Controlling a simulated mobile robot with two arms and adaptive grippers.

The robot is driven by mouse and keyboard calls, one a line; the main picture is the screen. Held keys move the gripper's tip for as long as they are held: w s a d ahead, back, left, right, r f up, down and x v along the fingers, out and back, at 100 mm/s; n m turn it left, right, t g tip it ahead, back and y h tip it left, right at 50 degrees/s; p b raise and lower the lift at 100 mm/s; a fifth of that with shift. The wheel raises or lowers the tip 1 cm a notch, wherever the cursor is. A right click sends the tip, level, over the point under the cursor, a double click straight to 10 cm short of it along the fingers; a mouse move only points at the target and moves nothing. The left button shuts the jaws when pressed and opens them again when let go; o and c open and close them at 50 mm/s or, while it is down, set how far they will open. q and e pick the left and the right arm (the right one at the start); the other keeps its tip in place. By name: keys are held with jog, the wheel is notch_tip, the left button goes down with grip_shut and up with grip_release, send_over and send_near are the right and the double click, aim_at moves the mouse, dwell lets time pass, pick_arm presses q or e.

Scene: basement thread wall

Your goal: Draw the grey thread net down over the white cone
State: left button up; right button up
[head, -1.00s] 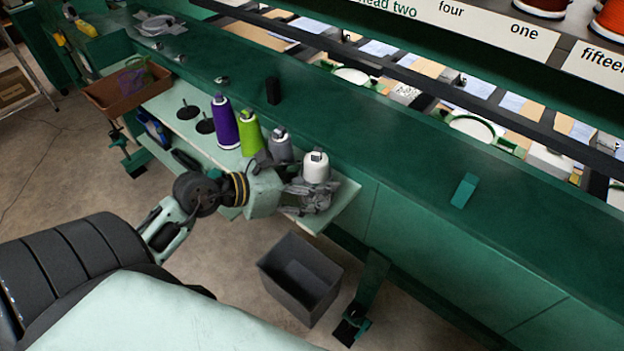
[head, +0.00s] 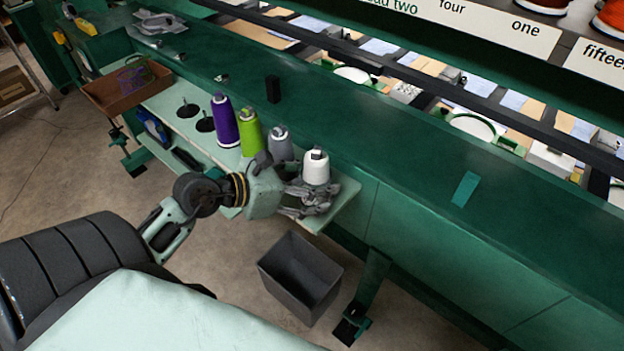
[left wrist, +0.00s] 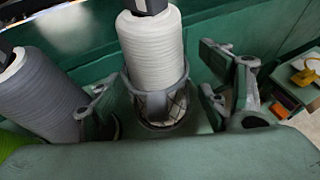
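The white cone (head: 317,168) stands upright at the right end of a pale shelf, and it fills the upper middle of the left wrist view (left wrist: 150,45). The grey thread net (left wrist: 157,98) sits around the lower part of the cone, with white thread bare above its rim. In the head view the net is hard to tell from the fingers. My left gripper (left wrist: 165,100) is open, one finger on each side of the net, with gaps visible. It also shows in the head view (head: 312,198), beside the cone's base. My right gripper is not in view.
A grey cone (head: 280,145), a green cone (head: 250,133) and a purple cone (head: 224,122) stand in a row left of the white one. A dark grey bin (head: 300,277) is on the floor below. The green beam (head: 400,150) runs behind the shelf.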

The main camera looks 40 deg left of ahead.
pick_arm(q)
jog(key=shift+o, duration=1.2)
jog(key=shift+s, duration=0.15)
jog(key=v, duration=1.1)
jog(key=shift+s+a+r, duration=0.15)
jog(key=shift+s+a, duration=0.1)
jog(key=shift+s, duration=0.05)
